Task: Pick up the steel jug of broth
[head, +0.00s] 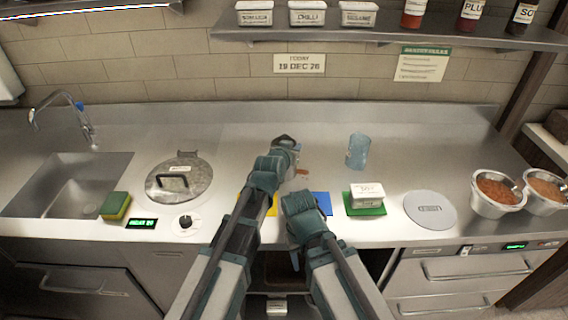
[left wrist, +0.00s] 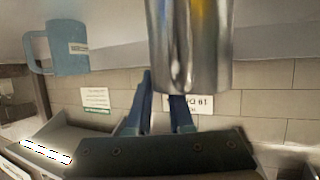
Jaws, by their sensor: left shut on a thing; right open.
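The steel jug (left wrist: 190,45) fills the top middle of the left wrist view, shiny and upside down in that picture. My left gripper (left wrist: 162,105) is shut on it, with its two dark blue fingers at the jug. In the head view the jug's dark rim (head: 284,139) shows just beyond my left gripper (head: 287,147), above the middle of the counter; most of the jug is hidden by the gripper and arm. Its contents cannot be made out. My right gripper (head: 292,238) is open, low at the counter's front edge, mostly hidden by its own wrist.
A blue jug (head: 358,151) stands right of the steel jug. Yellow (head: 272,206), blue (head: 322,203) and green (head: 367,210) mats line the front; a white tub (head: 368,192) sits on the green one. A lidded well (head: 178,180) is left, sauce wells (head: 497,196) far right.

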